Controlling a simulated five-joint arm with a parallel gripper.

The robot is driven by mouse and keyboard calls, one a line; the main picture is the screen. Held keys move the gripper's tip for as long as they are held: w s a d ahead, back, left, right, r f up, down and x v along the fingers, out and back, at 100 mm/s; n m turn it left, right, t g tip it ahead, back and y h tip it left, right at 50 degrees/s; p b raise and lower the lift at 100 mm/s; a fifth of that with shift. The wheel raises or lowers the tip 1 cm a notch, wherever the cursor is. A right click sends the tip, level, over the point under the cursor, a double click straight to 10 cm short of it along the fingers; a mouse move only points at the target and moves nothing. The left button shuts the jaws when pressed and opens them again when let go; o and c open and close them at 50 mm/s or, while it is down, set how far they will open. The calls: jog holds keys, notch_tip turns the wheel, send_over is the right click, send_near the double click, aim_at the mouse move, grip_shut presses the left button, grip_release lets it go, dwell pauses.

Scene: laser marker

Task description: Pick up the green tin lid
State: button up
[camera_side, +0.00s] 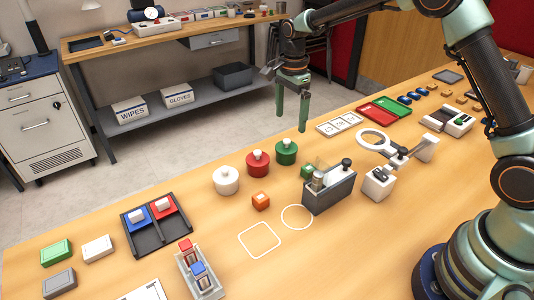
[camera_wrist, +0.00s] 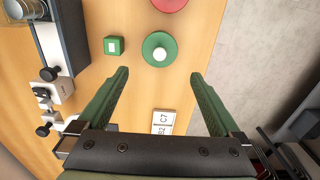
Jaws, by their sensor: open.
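The green tin lid (camera_side: 286,152) is round with a white knob and rests on the wooden table at the right end of a row of similar lids. It also shows in the wrist view (camera_wrist: 148,55), just beyond my fingertips and roughly centred between them. My gripper (camera_side: 291,122) is open and empty, above the table, near the far edge and close to the green lid but apart from it.
A red lid (camera_side: 257,165) and a white lid (camera_side: 226,181) stand to the left. A small green cube (camera_side: 306,171) and a dark grey holder (camera_side: 331,193) are close by. Label cards (camera_side: 338,123) lie to the right. The table's far edge is near the lids.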

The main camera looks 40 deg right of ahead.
aim_at(287, 145)
jog(key=shift+s+a+f, duration=0.1)
jog(key=shift+f, duration=3.8)
jog(key=c, duration=1.1)
